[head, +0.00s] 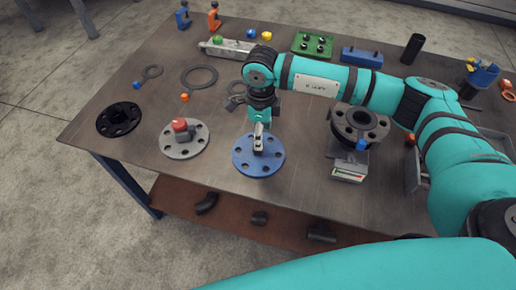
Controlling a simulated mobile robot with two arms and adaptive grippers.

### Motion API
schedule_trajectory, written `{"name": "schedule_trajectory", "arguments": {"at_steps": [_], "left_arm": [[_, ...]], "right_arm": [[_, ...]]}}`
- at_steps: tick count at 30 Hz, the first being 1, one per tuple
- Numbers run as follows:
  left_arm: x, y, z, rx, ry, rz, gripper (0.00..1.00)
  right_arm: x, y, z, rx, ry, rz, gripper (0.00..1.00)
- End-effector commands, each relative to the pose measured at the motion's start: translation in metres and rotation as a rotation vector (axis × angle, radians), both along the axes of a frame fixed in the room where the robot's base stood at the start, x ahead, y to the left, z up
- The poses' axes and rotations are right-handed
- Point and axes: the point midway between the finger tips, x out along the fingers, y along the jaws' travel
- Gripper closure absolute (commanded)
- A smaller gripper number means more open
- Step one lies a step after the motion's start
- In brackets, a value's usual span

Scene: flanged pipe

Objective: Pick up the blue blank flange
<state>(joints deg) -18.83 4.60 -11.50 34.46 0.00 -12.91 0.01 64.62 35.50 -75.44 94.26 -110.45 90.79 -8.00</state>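The blue blank flange (245,163) is a round disc with bolt holes around its rim. It appears to lie flat on the table near the front edge, left of the centre of the head view. My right gripper (258,148) points down over its middle, with the fingertips at or just above the disc. The fingers look close together, but they hide the centre of the flange. I cannot tell whether they grip anything there. My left gripper is not in view.
A grey flange with a red knob (180,125) lies just left, and a black flange (119,118) farther left. A flanged pipe (357,125) stands to the right. The table's front edge is close.

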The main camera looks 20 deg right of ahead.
Motion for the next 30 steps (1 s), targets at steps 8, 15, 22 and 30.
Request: {"name": "schedule_trajectory", "arguments": {"at_steps": [8,15,22,30], "left_arm": [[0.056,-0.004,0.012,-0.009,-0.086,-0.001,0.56],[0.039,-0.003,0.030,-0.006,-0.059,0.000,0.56],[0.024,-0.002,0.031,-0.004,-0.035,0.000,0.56],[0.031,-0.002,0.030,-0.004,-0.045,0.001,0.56]], "right_arm": [[0.000,0.001,-0.023,0.001,0.002,-0.001,0.42],[0.003,0.005,-0.056,0.001,0.004,-0.001,0.42],[0.004,0.005,-0.072,0.001,0.000,-0.001,0.42],[0.005,0.005,-0.072,0.001,0.000,-0.001,0.57]]}}
